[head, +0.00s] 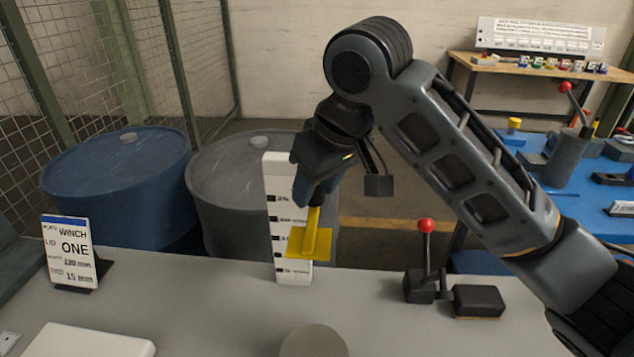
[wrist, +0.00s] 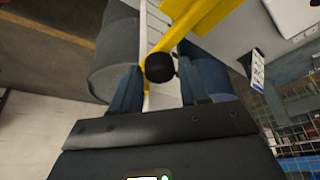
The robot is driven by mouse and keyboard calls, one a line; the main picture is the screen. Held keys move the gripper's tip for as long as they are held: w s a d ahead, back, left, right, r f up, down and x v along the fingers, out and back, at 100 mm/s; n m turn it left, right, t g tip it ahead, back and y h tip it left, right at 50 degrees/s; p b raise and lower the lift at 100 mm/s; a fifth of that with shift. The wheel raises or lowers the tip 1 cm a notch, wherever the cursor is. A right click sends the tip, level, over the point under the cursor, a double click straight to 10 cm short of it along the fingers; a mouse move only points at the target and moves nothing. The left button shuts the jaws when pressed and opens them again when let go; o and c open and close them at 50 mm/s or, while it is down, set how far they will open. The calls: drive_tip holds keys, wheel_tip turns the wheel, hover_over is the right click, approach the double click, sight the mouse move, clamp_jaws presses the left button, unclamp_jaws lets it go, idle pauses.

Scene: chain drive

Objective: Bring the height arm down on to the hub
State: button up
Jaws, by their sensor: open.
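The yellow height arm (head: 309,246) is on an upright white scale post (head: 287,220) with dark marks. Its flat yellow foot is well above the bench, near the lower marks. My gripper (head: 316,196) is at the top of the yellow arm. In the wrist view a black round knob (wrist: 160,68) on the yellow arm sits between the two open fingers of my gripper (wrist: 160,86). I cannot tell whether they touch it. A grey round top (head: 314,342), perhaps the hub, shows at the bottom edge, nearer the camera than the arm.
A placard (head: 69,251) reading WINCH, ONE, 120 mm and 15 mm stands left, behind a white slab (head: 85,341). Blue (head: 120,185) and grey (head: 235,175) drums stand behind the bench.

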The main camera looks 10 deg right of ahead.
clamp_jaws()
idle(0.3)
